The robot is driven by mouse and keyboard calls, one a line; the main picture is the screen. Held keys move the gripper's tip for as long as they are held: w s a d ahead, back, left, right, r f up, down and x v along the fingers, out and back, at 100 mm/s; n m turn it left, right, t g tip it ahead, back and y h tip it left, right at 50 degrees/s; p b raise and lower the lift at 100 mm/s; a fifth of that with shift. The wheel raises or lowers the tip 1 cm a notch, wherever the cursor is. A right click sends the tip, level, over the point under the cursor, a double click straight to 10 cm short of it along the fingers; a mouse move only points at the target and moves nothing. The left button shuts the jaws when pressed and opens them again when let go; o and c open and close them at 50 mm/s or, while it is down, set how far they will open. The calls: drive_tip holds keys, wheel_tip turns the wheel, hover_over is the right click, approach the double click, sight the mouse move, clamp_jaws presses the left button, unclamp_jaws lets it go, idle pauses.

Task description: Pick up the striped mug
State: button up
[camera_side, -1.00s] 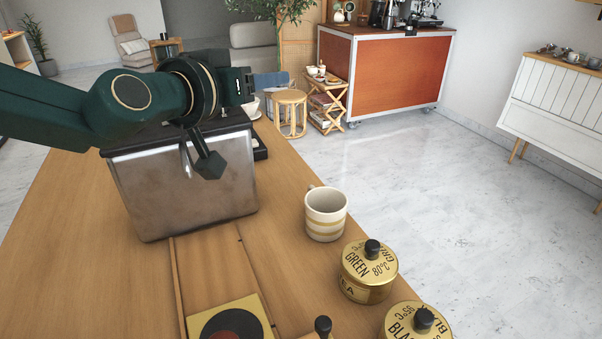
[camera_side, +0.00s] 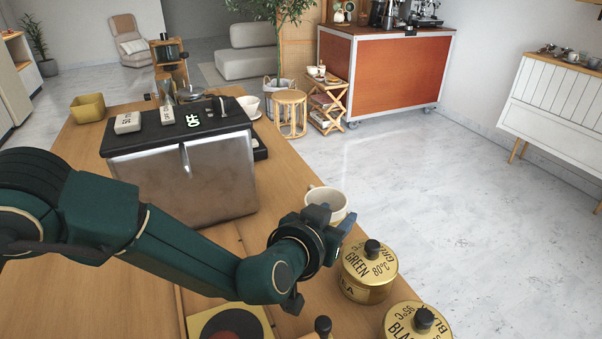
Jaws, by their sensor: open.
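The striped mug (camera_side: 327,197) is a cream mug standing upright on the wooden counter. Its rim and upper part show above my gripper; its striped lower side is mostly hidden behind my wrist. My gripper (camera_side: 338,226) is open, in front of the mug on the camera's side, with a blue-grey finger close to the mug's right side. I cannot tell whether a finger touches the mug or whether the mug is between the fingers.
A gold green-tea tin (camera_side: 368,280) stands just right of my gripper, with another gold tin (camera_side: 408,322) nearer the camera. A large metal box with a black top (camera_side: 215,185) stands left of the mug. The counter's right edge is close by the mug.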

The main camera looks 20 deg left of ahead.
sight(346, 203)
drive_tip(key=shift+x, duration=2.45)
drive_tip(key=shift+a+r, duration=0.15)
clamp_jaws()
